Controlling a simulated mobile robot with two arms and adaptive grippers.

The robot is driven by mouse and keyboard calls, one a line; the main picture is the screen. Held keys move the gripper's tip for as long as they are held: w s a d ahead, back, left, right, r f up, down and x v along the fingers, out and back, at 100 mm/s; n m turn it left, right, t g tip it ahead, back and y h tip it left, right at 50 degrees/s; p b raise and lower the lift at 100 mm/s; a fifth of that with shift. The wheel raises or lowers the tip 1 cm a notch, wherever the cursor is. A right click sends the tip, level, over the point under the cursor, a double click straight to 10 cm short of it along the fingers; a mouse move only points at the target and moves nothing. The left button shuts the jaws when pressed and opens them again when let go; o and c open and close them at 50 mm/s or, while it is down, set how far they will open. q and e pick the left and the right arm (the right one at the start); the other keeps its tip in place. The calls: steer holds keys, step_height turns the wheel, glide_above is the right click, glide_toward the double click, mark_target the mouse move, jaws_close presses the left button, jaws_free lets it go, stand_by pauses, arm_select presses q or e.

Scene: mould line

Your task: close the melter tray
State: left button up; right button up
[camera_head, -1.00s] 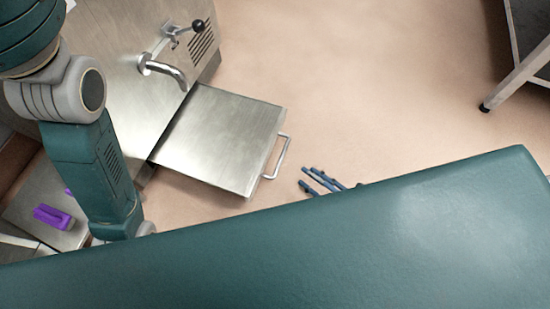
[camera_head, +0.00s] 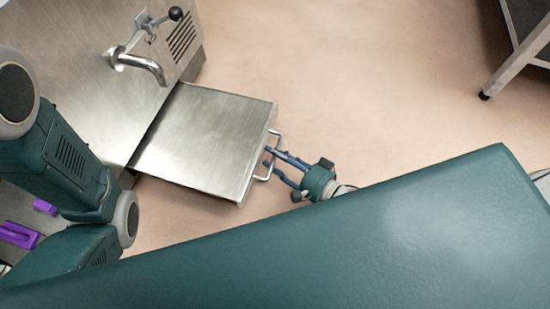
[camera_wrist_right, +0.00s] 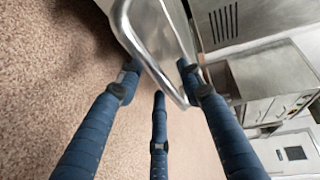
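The melter tray (camera_head: 200,140) is a flat brushed-metal slab sticking out from the steel melter (camera_head: 85,60) in the head view. Its bent-bar handle (camera_head: 279,134) is on the tray's right edge. My right gripper (camera_head: 269,157) is at the handle, its blue fingers pointing left toward the tray. In the right wrist view, the handle (camera_wrist_right: 150,62) lies among the tips of three spread fingers (camera_wrist_right: 158,80). The fingers look open; contact is unclear. My left arm shows at the left of the head view, but its gripper is out of view.
A tap with a black-knobbed lever (camera_head: 145,60) is on the melter above the tray. Purple objects (camera_head: 20,234) lie at the lower left. A metal-legged table (camera_head: 515,65) stands at upper right. The floor right of the tray is clear.

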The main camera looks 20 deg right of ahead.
steer(key=shift+w, duration=0.1)
jaws_close()
steer(key=shift+a, duration=0.1)
